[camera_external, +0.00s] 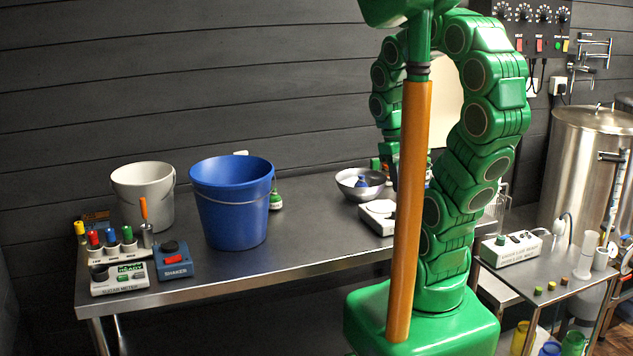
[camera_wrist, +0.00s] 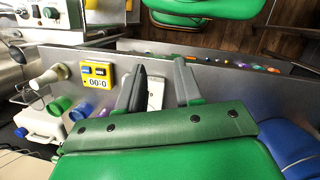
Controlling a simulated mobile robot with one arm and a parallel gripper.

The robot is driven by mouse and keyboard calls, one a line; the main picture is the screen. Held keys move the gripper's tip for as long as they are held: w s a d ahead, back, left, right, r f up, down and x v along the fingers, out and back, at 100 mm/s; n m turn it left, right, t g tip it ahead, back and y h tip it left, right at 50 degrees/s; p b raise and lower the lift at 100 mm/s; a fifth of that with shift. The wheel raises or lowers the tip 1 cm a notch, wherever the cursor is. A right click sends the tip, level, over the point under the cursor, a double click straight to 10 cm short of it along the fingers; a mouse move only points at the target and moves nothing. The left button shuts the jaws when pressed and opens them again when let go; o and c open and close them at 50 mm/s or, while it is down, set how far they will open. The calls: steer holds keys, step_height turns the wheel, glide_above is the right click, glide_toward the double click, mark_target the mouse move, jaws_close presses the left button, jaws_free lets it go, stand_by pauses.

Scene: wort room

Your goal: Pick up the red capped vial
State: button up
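The red capped vial (camera_external: 93,239) stands upright at the left end of the steel bench (camera_external: 320,210), in a light rack beside vials with yellow (camera_external: 80,228), blue (camera_external: 110,236) and green (camera_external: 127,234) caps. I cannot make it out in the wrist view. My gripper (camera_wrist: 160,72) is open in the wrist view, its two grey fingers apart over a grey surface. A pale flat object shows between them, not visibly gripped. In the external view my gripper is hidden behind my arm, well to the right of the vial.
The white bucket (camera_external: 143,196) and blue bucket (camera_external: 231,205) stand right of the rack. A sugar meter (camera_external: 120,280) and shaker (camera_external: 173,262) sit close in front. A metal bowl (camera_external: 360,184) is farther right. A yellow timer (camera_wrist: 97,77) shows in the wrist view.

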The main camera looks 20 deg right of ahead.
steer(key=w+a+r+n+t+h, duration=0.25)
steer(key=w+n, duration=0.25)
steer(key=w, duration=0.7)
steer(key=w+a+r+n+t+h, duration=0.15)
steer(key=w+r+n+h, duration=0.35)
steer(key=w, duration=0.6)
steer(key=w+a+n+t+y, duration=0.1)
steer(key=w+a+n+t, duration=0.25)
steer(key=w+a, duration=0.5)
steer(key=w+a+n+t, duration=0.3)
steer(key=w+a+n, duration=0.25)
steer(key=a, duration=0.65)
steer(key=n+t+y, duration=0.6)
steer(key=n+y, duration=0.4)
steer(key=n, duration=0.5)
glide_above(105, 234)
steer(key=d, duration=0.6)
step_height(105, 234, down, 10)
steer(key=s+a+f+n+g, duration=0.1)
steer(key=s+a+f, duration=0.3)
steer(key=s+f, duration=0.4)
steer(key=shift+y, duration=0.35)
steer(key=shift+f+x, duration=0.15)
steer(key=shift+x, duration=2.15)
steer(key=shift+f+x, duration=0.1)
steer(key=shift+x, duration=2.15)
steer(key=shift+s+a, duration=0.1)
steer(key=shift+a, duration=0.05)
